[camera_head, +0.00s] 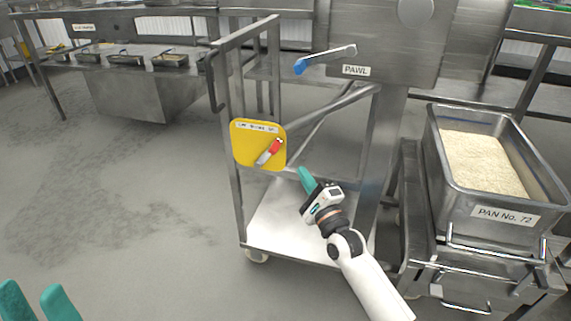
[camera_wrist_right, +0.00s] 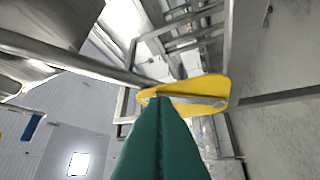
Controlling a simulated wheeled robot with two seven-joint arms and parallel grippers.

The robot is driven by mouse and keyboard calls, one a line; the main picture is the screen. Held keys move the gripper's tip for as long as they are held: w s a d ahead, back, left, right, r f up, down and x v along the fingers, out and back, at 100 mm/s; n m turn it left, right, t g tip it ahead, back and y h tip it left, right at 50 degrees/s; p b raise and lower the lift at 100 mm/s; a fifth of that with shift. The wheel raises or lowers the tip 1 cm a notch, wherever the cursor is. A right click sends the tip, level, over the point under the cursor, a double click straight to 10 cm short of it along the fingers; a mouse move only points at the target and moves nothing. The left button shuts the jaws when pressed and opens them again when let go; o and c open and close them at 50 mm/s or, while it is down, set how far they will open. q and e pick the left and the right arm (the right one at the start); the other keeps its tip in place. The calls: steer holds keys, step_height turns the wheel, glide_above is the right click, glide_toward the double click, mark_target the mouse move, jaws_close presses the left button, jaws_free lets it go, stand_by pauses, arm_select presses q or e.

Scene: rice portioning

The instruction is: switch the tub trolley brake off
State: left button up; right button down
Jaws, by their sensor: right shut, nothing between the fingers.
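The steel trolley (camera_head: 240,90) stands in the middle of the head view. A yellow plate (camera_head: 240,154) with a small label is on its frame. A brake lever (camera_head: 264,158) with a red end sits tilted on the plate, its red end up and to the right. My right gripper (camera_head: 304,174) is shut and empty, a little right of the plate and apart from it in the head view. In the right wrist view the closed green fingers (camera_wrist_right: 160,102) overlap the yellow plate (camera_wrist_right: 212,86); I cannot tell if they touch. My left gripper (camera_head: 36,300) shows two separated fingertips at the lower left.
A blue-tipped handle (camera_head: 328,58) juts out above the PAWL label (camera_head: 356,71). A steel pan (camera_head: 455,203) of rice, labelled PAN No. 72, stands at right. A bench with small trays (camera_head: 125,59) is at the back left. The floor at left is clear.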

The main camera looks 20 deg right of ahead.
steer(key=w+a+r+b, duration=0.1)
steer(key=w+a+r, duration=0.1)
steer(key=w, duration=0.3)
steer(key=shift+a+r, duration=0.25)
steer(key=shift+a, duration=0.5)
